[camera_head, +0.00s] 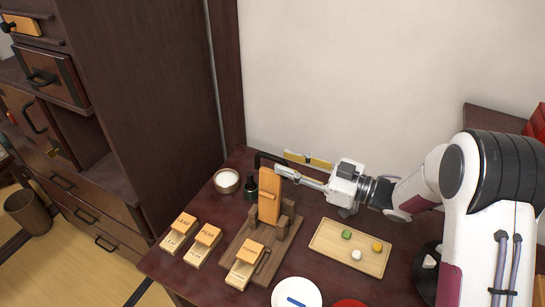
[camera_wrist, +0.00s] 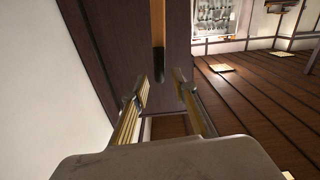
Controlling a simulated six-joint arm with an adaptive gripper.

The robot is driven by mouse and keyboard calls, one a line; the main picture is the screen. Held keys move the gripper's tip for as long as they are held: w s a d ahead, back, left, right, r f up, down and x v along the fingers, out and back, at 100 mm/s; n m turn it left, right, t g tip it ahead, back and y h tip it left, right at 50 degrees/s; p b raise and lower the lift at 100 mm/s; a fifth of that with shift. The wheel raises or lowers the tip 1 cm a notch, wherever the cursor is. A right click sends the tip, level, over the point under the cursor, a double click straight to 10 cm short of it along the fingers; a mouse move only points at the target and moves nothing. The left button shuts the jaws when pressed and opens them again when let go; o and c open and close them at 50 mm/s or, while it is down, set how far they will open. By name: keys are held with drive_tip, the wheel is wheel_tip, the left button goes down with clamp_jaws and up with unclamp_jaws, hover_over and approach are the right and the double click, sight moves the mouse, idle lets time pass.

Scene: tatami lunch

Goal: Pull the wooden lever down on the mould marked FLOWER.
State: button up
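My gripper (camera_head: 273,163) comes in from the right, near and just above the lever's top. In the wrist view its fingers (camera_wrist: 160,92) are apart with nothing held between them. An orange strip with a dark end (camera_wrist: 158,42) shows beyond them; I cannot tell whether it is the lever.
Paired labelled wooden blocks (camera_head: 182,226) (camera_head: 207,237) stand left of the base. A bowl of white contents (camera_head: 227,182) and a dark bottle (camera_head: 251,188) stand behind left. A wooden tray (camera_head: 322,251) with three small sweets lies right; a white plate (camera_head: 290,287) lies in front.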

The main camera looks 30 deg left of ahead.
sight(279, 159)
drive_tip(key=shift+a, duration=2.45)
clamp_jaws()
